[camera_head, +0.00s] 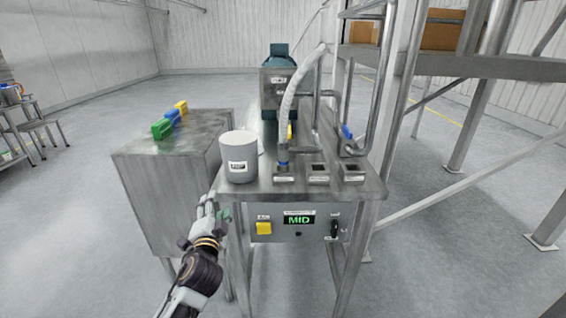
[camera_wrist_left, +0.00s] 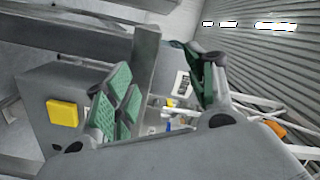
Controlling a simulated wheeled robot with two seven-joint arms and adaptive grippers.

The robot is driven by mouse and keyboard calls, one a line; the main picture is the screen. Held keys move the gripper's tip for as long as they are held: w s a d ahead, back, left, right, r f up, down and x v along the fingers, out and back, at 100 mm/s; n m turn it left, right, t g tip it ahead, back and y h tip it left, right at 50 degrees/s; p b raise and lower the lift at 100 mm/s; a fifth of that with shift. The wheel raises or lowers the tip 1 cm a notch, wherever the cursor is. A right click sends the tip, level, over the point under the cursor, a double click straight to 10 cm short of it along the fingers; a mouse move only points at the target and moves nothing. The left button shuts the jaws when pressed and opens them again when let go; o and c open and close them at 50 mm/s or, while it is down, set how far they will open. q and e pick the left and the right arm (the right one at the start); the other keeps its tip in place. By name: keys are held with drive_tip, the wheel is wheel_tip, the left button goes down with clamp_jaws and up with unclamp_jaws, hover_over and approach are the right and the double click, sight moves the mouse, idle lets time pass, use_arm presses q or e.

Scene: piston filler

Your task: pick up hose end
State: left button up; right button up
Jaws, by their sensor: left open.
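A pale ribbed hose (camera_head: 291,97) arches down at the machine's middle in the head view. Its lower end (camera_head: 283,160) has a blue band and stands at a small labelled block on the steel tabletop (camera_head: 262,186). My left gripper (camera_head: 214,209) is below the table's front left corner, in front of and lower than the hose end, and apart from it. In the left wrist view its green-padded fingers (camera_wrist_left: 158,88) are spread with nothing between them. A small blue spot shows far beyond them, but I cannot tell what it is. My right gripper is in neither view.
A grey canister (camera_head: 239,158) stands on the tabletop's left part. Two square-holed blocks (camera_head: 319,172) sit right of the hose end. A yellow button (camera_head: 264,228) and "MID" display (camera_head: 299,220) are on the front panel. A steel cabinet (camera_head: 165,185) stands left.

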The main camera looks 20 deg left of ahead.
use_arm(q)
drive_tip(key=w+d+r+m+t+h, duration=0.1)
drive_tip(key=d+r+m+t+h, duration=0.3)
drive_tip(key=r+m, duration=0.4)
drive_tip(key=w+d+r+m+t+h, duration=0.25)
drive_tip(key=r+m+h, duration=0.25)
drive_tip(key=r+m, duration=0.3)
drive_tip(key=m+g+h, duration=0.6)
drive_tip(key=m+g, duration=0.1)
drive_tip(key=m, duration=1.1)
approach(280, 153)
drive_tip(key=p+x, duration=0.1)
drive_tip(key=x, duration=0.4)
drive_tip(key=shift+w+d+r, duration=0.1)
drive_tip(key=shift+w, duration=0.2)
drive_tip(key=shift+w+d, duration=0.25)
drive_tip(key=shift+w, duration=0.15)
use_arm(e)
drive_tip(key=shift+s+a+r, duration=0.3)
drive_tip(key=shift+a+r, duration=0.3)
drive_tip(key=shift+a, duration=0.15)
